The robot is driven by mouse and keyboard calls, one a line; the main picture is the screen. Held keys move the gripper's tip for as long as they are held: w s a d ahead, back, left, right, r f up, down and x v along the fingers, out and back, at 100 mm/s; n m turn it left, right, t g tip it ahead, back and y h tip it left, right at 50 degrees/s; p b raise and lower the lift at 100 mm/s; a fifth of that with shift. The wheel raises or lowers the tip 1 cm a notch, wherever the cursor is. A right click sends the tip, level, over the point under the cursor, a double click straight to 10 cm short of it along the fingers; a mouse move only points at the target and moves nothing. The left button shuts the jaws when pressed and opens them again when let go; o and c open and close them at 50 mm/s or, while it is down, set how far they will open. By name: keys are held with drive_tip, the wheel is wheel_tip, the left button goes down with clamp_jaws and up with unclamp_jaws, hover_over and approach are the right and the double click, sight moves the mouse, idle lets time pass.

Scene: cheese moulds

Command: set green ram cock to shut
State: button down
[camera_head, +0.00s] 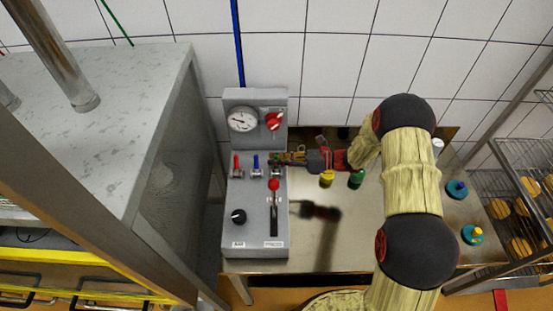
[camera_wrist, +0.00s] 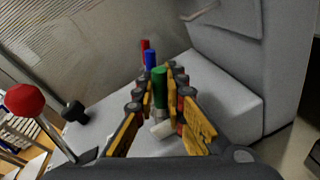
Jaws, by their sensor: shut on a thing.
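The green ram cock (camera_wrist: 159,88) stands between the two fingers of my gripper (camera_wrist: 164,80) in the wrist view, its green handle pointing up like the red and blue ones beyond it. My gripper is shut on it. In the head view my gripper (camera_head: 280,159) reaches in from the right over the grey control panel (camera_head: 256,240) and largely hides the green cock. The blue cock (camera_head: 255,163) and red cock (camera_head: 236,165) stand left of it, and both also show in the wrist view.
A lever with a red knob (camera_head: 274,185) stands just in front of my gripper. A black knob (camera_head: 238,216) is at the panel's front left. A gauge (camera_head: 242,119) and red switch (camera_head: 273,121) sit behind. Yellow (camera_head: 327,178) and green (camera_head: 356,179) items stand on the table to the right.

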idle(0.4)
drive_tip(key=c, duration=1.8)
unclamp_jaws()
drive_tip(key=shift+w, duration=0.1)
drive_tip(key=v, duration=1.2)
drive_tip(key=shift+r, duration=0.1)
